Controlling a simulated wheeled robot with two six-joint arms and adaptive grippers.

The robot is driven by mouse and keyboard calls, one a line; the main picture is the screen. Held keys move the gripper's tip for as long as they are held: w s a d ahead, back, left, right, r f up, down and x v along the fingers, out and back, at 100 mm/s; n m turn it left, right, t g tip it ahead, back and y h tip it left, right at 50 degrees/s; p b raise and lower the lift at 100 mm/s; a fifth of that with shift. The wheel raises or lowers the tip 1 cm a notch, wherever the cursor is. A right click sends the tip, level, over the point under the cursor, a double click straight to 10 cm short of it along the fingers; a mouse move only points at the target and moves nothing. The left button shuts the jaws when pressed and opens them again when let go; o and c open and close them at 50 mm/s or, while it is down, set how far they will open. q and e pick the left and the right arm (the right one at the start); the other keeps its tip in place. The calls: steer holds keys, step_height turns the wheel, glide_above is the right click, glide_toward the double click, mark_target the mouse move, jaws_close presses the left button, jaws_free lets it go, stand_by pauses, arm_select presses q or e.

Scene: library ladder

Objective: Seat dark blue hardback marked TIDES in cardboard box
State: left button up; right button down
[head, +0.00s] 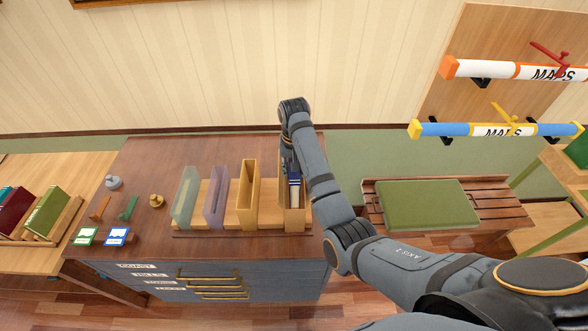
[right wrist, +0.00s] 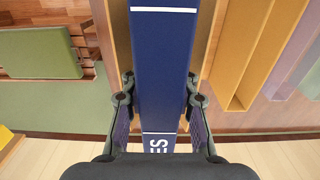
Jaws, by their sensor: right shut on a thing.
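The dark blue hardback (right wrist: 163,70) fills the middle of the right wrist view, its spine facing me with white bands and the letters ES readable. My right gripper (right wrist: 160,92) is shut on it, one finger on each side. In the head view the book (head: 294,179) is partly hidden by my right arm. It is at the cardboard box (head: 285,212), the rightmost of the upright holders on the cabinet. Box walls (right wrist: 119,32) show on both sides of the book. How deep it sits cannot be told. My left gripper is not in view.
A yellow holder (head: 248,195), a purple one (head: 216,196) and a pale green one (head: 185,197) stand left of the box. Small ornaments (head: 156,201) and framed cards (head: 117,236) lie farther left. A green-cushioned bench (head: 428,205) is at right.

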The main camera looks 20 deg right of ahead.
steer(key=shift+f+b, duration=0.5)
steer(key=shift+f, duration=1.5)
steer(key=c, duration=0.9)
jaws_free()
steer(key=shift+c, duration=0.2)
